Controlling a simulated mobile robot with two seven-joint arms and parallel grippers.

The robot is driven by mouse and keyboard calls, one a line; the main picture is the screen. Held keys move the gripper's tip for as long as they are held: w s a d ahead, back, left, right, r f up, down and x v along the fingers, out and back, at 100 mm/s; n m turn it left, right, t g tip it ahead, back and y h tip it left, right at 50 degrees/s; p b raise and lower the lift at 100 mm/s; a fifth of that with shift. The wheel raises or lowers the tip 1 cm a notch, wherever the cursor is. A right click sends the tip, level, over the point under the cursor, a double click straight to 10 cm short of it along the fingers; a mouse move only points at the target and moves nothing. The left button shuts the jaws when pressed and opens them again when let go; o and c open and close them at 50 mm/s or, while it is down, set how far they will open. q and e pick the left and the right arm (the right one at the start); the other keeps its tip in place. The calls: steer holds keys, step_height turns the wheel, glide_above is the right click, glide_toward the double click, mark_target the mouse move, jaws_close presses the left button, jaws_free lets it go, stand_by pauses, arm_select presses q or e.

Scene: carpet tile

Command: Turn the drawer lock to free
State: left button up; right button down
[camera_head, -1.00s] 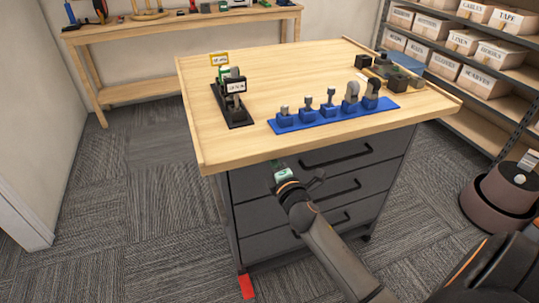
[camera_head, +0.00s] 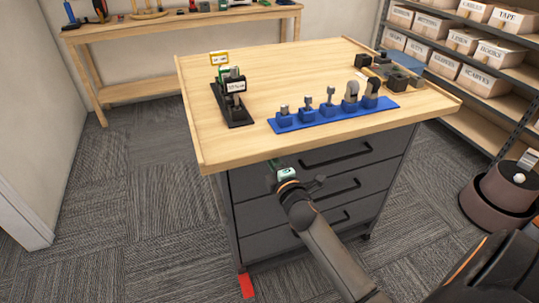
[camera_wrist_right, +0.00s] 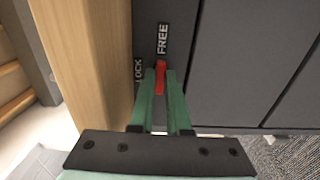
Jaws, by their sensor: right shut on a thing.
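The red lock lever (camera_wrist_right: 160,77) is on the dark drawer front, between the fingers of my right gripper (camera_wrist_right: 160,73). The gripper is shut on it. The lever's upper end lies just below the FREE label (camera_wrist_right: 162,38). The LOCK label (camera_wrist_right: 138,72) is to its left, partly covered by a finger. In the head view my right gripper (camera_head: 274,163) reaches the upper left of the drawer cabinet (camera_head: 330,165), under the bench top, and the lock is hidden there. All drawers look closed. My left gripper is not in view.
The wooden bench top (camera_head: 290,65) overhangs the drawers. On it stand a blue holder (camera_head: 335,115) with several tools and a black stand (camera_head: 238,120) with labels. A red piece (camera_head: 246,286) sits at the cabinet's lower left. Carpet at left is clear.

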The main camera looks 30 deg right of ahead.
steer(key=c, duration=0.9)
jaws_free()
steer(key=shift+s, duration=0.15)
steer(key=shift+v, duration=6.1)
steer(key=shift+a, duration=0.1)
